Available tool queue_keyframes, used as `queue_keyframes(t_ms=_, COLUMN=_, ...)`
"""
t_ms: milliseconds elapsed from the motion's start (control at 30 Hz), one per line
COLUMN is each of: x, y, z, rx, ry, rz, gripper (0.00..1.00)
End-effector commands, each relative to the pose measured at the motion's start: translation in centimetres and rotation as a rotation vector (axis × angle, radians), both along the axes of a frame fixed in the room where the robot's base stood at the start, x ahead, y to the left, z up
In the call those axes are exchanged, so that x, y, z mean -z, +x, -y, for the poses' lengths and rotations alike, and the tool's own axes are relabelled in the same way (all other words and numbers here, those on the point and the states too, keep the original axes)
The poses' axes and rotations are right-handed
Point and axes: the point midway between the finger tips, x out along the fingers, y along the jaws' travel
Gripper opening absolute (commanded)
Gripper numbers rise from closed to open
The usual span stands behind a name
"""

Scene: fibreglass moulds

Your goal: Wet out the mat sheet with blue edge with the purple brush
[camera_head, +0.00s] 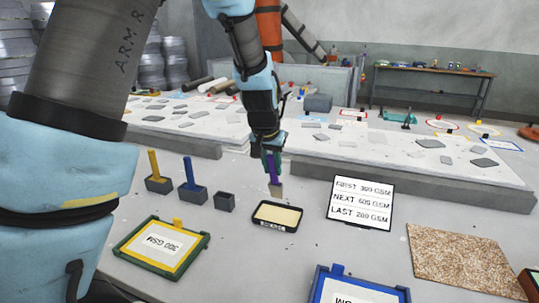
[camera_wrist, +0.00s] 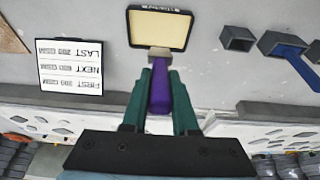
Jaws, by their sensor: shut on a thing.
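My gripper (camera_head: 271,160) is shut on the handle of the purple brush (camera_head: 274,172), which points down. Its pale bristle end is by the back edge of a shallow black tray (camera_head: 277,229) of cream-coloured liquid. In the wrist view my gripper (camera_wrist: 160,80) holds the purple brush (camera_wrist: 161,97), with its tip overlapping the rim of the tray (camera_wrist: 131,28); contact cannot be told. The mat sheet with blue edge (camera_head: 340,291) lies at the bottom of the head view, cut off by the frame, its label partly visible.
A yellow brush (camera_head: 154,163) and a blue brush (camera_head: 189,173) stand in dark holders beside an empty holder (camera_head: 225,202). A yellow-edged sheet (camera_head: 150,259) in a green frame is front left. An order sign (camera_head: 360,204) and a brown fibrous board (camera_head: 460,262) are right.

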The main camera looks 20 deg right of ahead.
Motion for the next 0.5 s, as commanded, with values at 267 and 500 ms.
queue_keyframes(t_ms=267, x=1.3, y=-0.2, z=-0.1, rx=-0.003, ry=-0.006, rz=0.007, gripper=0.00)
queue_keyframes(t_ms=500, x=3.7, y=-0.2, z=0.0, rx=-0.002, ry=-0.006, rz=0.007, gripper=0.00)
